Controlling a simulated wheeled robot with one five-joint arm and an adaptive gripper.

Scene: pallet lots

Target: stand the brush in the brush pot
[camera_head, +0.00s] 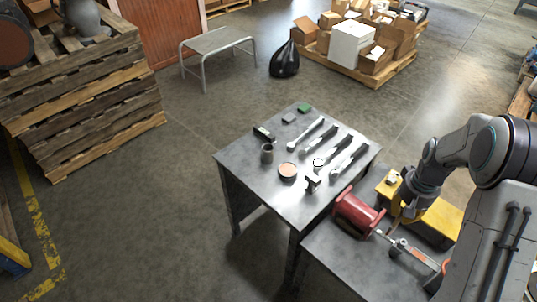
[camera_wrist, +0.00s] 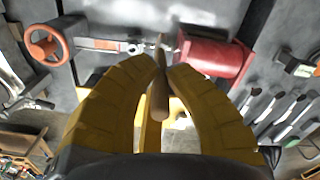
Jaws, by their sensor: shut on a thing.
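My gripper (camera_head: 400,211) has yellow fingers and hangs above the near grey bench. In the wrist view the fingers of my gripper (camera_wrist: 160,64) close around a slim wooden brush (camera_wrist: 158,98). The brush's thin end points away from the camera, toward the bench; its tip is hard to make out. In the head view only a small brown piece of the brush (camera_head: 393,226) shows below the fingers. A dark grey cup, which looks like the brush pot (camera_head: 267,153), stands upright on the left side of the other grey table, well left of my gripper. Its inside is not clear.
A red cylindrical thing (camera_head: 357,214) lies between my gripper and the other table (camera_head: 240,178). A yellow box (camera_head: 441,221) is beside my gripper. A round tan-topped tin (camera_head: 287,171) and several long-handled tools (camera_head: 325,146) lie near the pot.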

